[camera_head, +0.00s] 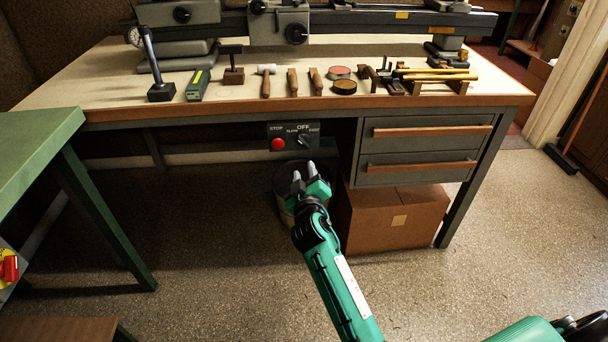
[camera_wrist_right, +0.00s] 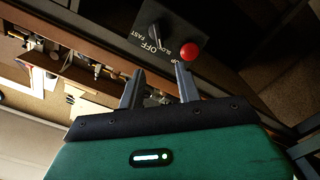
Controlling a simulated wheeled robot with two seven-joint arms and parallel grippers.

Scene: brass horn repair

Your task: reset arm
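My right gripper (camera_head: 304,174) is in the middle of the head view, in front of the workbench and just below the control panel. Its two grey fingers stand apart with nothing between them, and they also show apart and empty in the right wrist view (camera_wrist_right: 158,82). The control panel (camera_head: 293,137) is a dark box under the bench's front edge with a red stop button (camera_head: 278,144) and a rotary switch (camera_head: 304,141). In the wrist view the red button (camera_wrist_right: 190,50) and the switch (camera_wrist_right: 155,34) lie beyond the fingertips. My left gripper is not seen.
The workbench (camera_head: 110,86) carries a lathe (camera_head: 290,22) and a row of hand tools. Drawers (camera_head: 425,132) are right of the panel. A green table (camera_head: 30,140) is at left. The floor in front is clear.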

